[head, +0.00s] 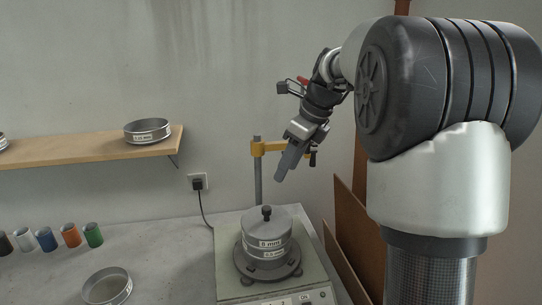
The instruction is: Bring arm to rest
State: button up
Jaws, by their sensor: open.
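My gripper (285,165) hangs in the air at the upper right of centre in the head view, pointing down and to the left. It is open, and nothing shows between its fingers. It is above the sieve stack (265,243), which is a grey metal stack with a dark knob on its lid. The stack stands on a pale shaker base (230,284) on the bench. My gripper is apart from the stack. My arm's large links fill the right side of the view.
A post with a yellow clamp (265,147) stands behind the stack, close to my gripper. A wooden shelf (80,154) holds a sieve (147,130). Several coloured cups (70,236) and a loose sieve (106,287) are on the bench at left. Brown boards (355,235) lean at right.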

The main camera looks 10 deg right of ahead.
jog(key=s+a+r+n+t+h, duration=0.1)
jog(key=s+a+r+n, duration=0.1)
jog(key=s+n, duration=0.6)
jog(key=s+a+r+n+h, duration=0.1)
jog(key=s+a+n, duration=0.1)
jog(key=s+n, duration=0.55)
jog(key=s+f+n+t+h, duration=0.1)
jog(key=s+f+n, duration=0.4)
jog(key=s+n, duration=0.6)
jog(key=shift+s+a+p, duration=0.3)
jog(key=shift+s+p, duration=0.1)
jog(key=shift+s, duration=0.75)
